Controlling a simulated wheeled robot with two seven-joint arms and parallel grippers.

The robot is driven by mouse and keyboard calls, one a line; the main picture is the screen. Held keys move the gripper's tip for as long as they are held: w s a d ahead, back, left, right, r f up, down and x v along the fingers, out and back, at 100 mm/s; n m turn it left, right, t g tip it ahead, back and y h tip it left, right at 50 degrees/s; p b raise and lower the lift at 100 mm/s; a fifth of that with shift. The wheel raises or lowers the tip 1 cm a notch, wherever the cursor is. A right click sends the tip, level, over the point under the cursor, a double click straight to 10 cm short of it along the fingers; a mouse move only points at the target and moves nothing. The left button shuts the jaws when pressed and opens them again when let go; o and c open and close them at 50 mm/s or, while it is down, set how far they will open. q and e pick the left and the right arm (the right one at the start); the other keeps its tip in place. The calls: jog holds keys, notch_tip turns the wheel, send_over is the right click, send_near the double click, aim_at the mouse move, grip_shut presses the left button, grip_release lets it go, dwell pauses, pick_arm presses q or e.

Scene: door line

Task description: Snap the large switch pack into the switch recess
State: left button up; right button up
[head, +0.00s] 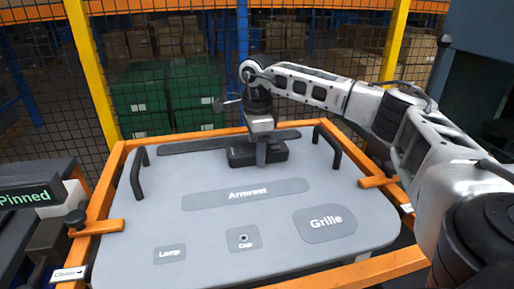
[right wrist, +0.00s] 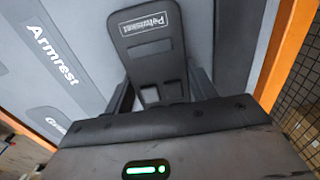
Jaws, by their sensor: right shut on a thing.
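The large switch pack, a dark block (head: 240,157), is at the upper middle of the grey door panel (head: 160,215). My right gripper (head: 261,160) reaches down onto it from above and is shut on it. I cannot tell whether the pack is seated or just above the panel. The switch recess is not clearly visible, perhaps hidden under the pack. My left gripper is not in view.
The panel has marked areas Armrest (head: 247,194), Grille (head: 325,223), Lamp (head: 170,254) and Cup (head: 244,239). Black handles (head: 138,172) stand at both sides. An orange frame (head: 105,185) with clamps surrounds it. A dark sign reading Pinned (head: 25,197) stands at left.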

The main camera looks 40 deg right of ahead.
jog(key=o, duration=1.4)
jog(key=shift+a+f, duration=0.1)
jog(key=shift+f, duration=0.45)
jog(key=shift+c, duration=0.2)
jog(key=shift+s, duration=0.1)
jog(key=shift+a, duration=0.1)
jog(key=shift+r, duration=0.15)
notch_tip(320, 180, up, 17)
jog(key=p, duration=0.1)
jog(key=shift+d, duration=0.2)
